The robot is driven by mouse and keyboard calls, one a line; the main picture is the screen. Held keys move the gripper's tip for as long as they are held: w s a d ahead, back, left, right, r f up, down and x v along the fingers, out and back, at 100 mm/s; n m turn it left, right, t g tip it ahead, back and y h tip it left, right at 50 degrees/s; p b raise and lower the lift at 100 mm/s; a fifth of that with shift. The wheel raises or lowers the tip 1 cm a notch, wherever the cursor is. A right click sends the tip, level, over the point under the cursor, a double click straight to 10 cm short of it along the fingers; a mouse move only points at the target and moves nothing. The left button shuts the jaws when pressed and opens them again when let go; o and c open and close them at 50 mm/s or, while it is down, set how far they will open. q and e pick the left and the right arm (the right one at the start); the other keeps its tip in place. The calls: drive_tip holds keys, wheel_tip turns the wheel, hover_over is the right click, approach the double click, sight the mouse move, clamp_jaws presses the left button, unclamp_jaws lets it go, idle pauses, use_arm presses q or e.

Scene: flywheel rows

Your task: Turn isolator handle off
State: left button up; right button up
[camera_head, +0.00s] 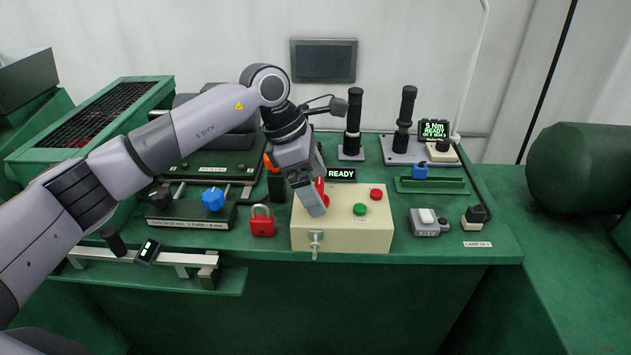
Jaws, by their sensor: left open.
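The isolator handle (321,190) is red and sits on top of the cream control box (372,228), toward its left side. My left gripper (318,203) is over that part of the box, with its fingers pointing down at the handle. The gripper is open and hides much of the handle, so I cannot tell the handle's angle or whether the fingers touch it. A small display reading READY (341,174) stands behind the box. My right gripper is not in view.
The box also bears a green button (360,209), a red button (376,194) and a front hasp (315,242). A red padlock (262,222) stands just left of it. A grey device (428,222) stands to the right. Upright black-handled tools (404,118) stand behind.

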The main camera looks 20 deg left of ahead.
use_arm(q)
drive_tip(key=shift+d+f, duration=0.1)
drive_tip(key=shift+f, duration=0.05)
drive_tip(key=c, duration=1)
